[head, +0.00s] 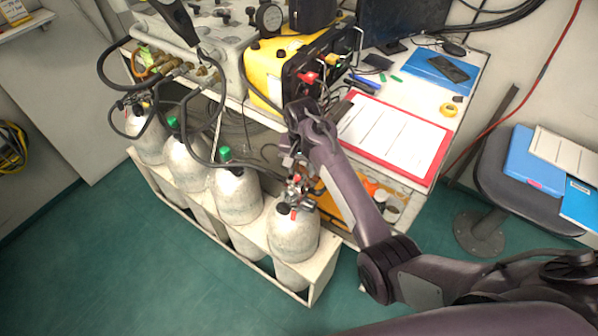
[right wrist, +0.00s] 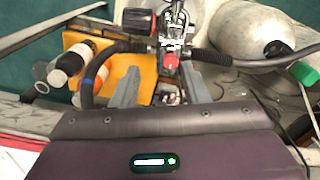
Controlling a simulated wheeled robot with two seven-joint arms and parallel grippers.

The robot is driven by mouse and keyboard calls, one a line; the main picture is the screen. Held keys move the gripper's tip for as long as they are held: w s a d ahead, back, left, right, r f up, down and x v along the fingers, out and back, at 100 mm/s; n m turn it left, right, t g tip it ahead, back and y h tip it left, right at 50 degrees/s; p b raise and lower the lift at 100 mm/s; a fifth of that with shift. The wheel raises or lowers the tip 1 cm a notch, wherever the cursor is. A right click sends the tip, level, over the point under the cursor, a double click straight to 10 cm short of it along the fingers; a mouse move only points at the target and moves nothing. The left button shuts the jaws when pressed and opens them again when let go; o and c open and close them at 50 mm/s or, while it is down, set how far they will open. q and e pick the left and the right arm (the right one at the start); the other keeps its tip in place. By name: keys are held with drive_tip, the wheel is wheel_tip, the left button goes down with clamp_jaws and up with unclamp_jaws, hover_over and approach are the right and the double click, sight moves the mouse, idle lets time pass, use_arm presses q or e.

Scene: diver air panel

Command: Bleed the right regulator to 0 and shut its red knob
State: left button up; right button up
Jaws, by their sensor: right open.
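The right regulator (head: 298,190) is a metal fitting on top of the rightmost grey cylinder (head: 293,238), partly hidden by my right gripper. In the right wrist view the regulator (right wrist: 173,28) is at top centre, with a hose on each side. Its red knob (right wrist: 170,62) faces my gripper, just beyond the fingertips. My right gripper (right wrist: 160,88) is open, its two grey fingers to either side of and below the knob; I cannot tell whether they touch anything. In the head view my right gripper (head: 296,160) hangs just above the regulator. My left gripper is not in view.
The white rack (head: 322,268) holds several cylinders, some green-capped, with black hoses looping over them. A yellow panel box (head: 265,75) stands on the bench beside a red-edged clipboard (head: 432,172). A stool (head: 490,185) stands at right. Green floor is clear at front left.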

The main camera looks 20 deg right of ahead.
sight(297, 178)
drive_tip(key=shift+w+a+r+m, duration=0.15)
drive_tip(key=shift+w+r, duration=0.35)
drive_tip(key=shift+r, duration=0.1)
drive_tip(key=shift+w+a+r+m, duration=0.15)
drive_tip(key=shift+w+r, duration=0.3)
drive_tip(key=shift+r, duration=0.1)
wheel_tip(297, 178, down, 8)
drive_tip(key=shift+r, duration=0.15)
clamp_jaws()
